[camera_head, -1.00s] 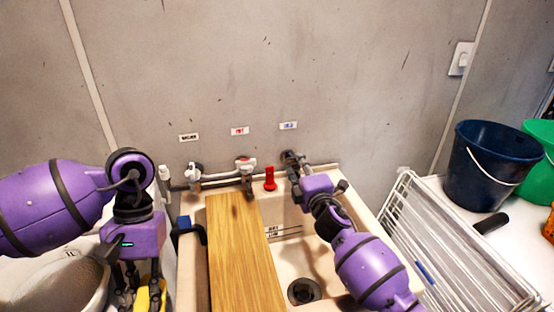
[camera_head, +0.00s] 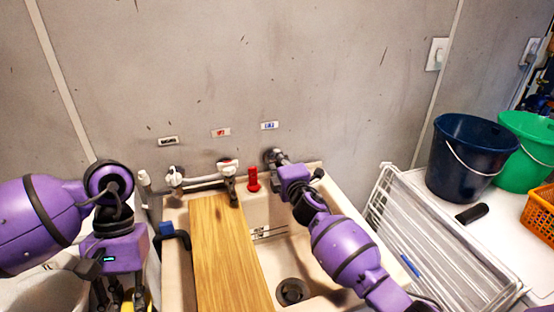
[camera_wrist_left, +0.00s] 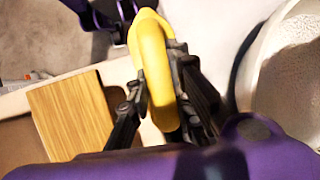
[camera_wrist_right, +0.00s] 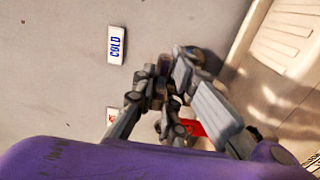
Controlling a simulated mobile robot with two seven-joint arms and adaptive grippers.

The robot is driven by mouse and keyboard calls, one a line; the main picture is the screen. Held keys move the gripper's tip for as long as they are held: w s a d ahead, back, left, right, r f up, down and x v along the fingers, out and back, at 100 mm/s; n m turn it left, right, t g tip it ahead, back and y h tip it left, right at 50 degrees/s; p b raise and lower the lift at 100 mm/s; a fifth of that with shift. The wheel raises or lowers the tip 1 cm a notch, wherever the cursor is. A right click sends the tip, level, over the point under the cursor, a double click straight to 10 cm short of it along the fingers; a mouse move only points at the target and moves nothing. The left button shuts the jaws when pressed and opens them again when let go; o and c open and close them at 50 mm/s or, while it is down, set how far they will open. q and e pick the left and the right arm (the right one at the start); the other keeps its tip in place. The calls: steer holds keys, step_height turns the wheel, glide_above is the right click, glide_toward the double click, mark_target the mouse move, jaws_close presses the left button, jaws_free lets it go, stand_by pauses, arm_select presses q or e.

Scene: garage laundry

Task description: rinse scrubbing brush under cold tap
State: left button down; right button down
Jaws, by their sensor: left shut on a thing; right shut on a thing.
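A yellow object, likely the scrubbing brush (camera_wrist_left: 153,60), is between the fingers of my left gripper (camera_wrist_left: 158,110), which is shut on it. In the head view my left gripper (camera_head: 120,292) hangs left of the sink (camera_head: 322,255), and only a sliver of yellow shows there. My right gripper (camera_head: 277,160) is at the wall below the blue-marked label (camera_head: 269,125), shut on the cold tap, which the fingers mostly hide. In the right wrist view the gripper (camera_wrist_right: 163,90) is beside the COLD label (camera_wrist_right: 117,45). No water stream is visible.
A wooden board (camera_head: 225,250) lies across the sink's left part. A red fitting (camera_head: 253,180) and other taps (camera_head: 200,180) line the back. A white rack (camera_head: 430,250), a dark blue bucket (camera_head: 465,160) and a green bucket (camera_head: 525,155) stand right. The basin around the drain (camera_head: 292,291) is clear.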

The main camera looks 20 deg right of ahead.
arm_select(q)
steer(key=shift+w+r+p, duration=0.1)
steer(key=shift+r+p, duration=0.2)
steer(key=shift+r, duration=0.5)
arm_select(e)
steer(key=shift+d+r+n+y, duration=0.1)
steer(key=shift+r+n+y, duration=0.15)
steer(key=shift+n+y, duration=0.6)
steer(key=shift+f+n+y, duration=0.1)
steer(key=shift+n+y, duration=0.15)
steer(key=shift+y, duration=0.5)
arm_select(q)
steer(key=shift+f, duration=0.2)
arm_select(e)
steer(key=shift+f+n+g+y, duration=0.2)
steer(key=shift+n+g+y, duration=0.25)
steer(key=shift+y, duration=0.45)
steer(key=c, duration=1.8)
jaws_free()
steer(key=shift+o, duration=0.2)
